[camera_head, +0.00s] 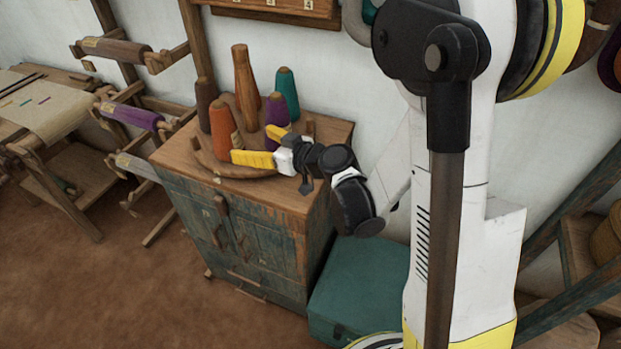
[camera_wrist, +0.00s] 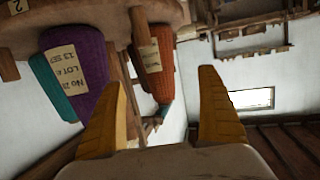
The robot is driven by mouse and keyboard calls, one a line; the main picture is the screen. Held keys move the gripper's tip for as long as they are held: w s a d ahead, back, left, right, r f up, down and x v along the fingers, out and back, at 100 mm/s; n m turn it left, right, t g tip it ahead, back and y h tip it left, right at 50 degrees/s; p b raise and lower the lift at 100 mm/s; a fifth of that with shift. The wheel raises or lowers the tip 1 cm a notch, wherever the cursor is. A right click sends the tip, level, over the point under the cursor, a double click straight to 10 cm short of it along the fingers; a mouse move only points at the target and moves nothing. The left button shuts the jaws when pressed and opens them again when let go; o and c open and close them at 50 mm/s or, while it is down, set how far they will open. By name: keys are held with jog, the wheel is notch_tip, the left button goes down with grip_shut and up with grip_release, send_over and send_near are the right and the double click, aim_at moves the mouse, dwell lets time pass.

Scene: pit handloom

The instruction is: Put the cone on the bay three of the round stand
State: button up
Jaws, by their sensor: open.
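The round wooden stand (camera_head: 240,172) sits on a cabinet and bears several yarn cones around a wooden post (camera_head: 245,85). They are an orange cone (camera_head: 221,128), a brown cone (camera_head: 206,101), a purple cone (camera_head: 275,110) and a teal cone (camera_head: 287,90). My gripper (camera_head: 250,142) is open and empty, its yellow fingers pointing toward the orange cone. In the wrist view the orange cone (camera_wrist: 153,62) shows beyond and between the fingertips, with the labelled purple cone (camera_wrist: 80,72) at left. A stand plate there reads 2; I cannot make out bay three.
The worn blue-green cabinet (camera_head: 255,228) stands against the white wall. A teal chest (camera_head: 355,275) is beside it on the right. Yarn-roll racks (camera_head: 128,115) and a loom bench (camera_head: 45,105) are at left. Brown floor in front is clear.

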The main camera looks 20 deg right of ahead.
jog(key=s+d+r+m+g+h, duration=0.2)
jog(key=s+d+m+g+h, duration=0.1)
jog(key=s, duration=0.9)
jog(key=s+d+r+m+g+h, duration=0.2)
jog(key=s+d+m+g+h, duration=0.1)
jog(key=s, duration=1)
jog(key=shift+s+d+r+h, duration=0.2)
jog(key=shift+d+h, duration=0.7)
jog(key=shift+d, duration=0.25)
jog(key=shift+d, duration=0.1)
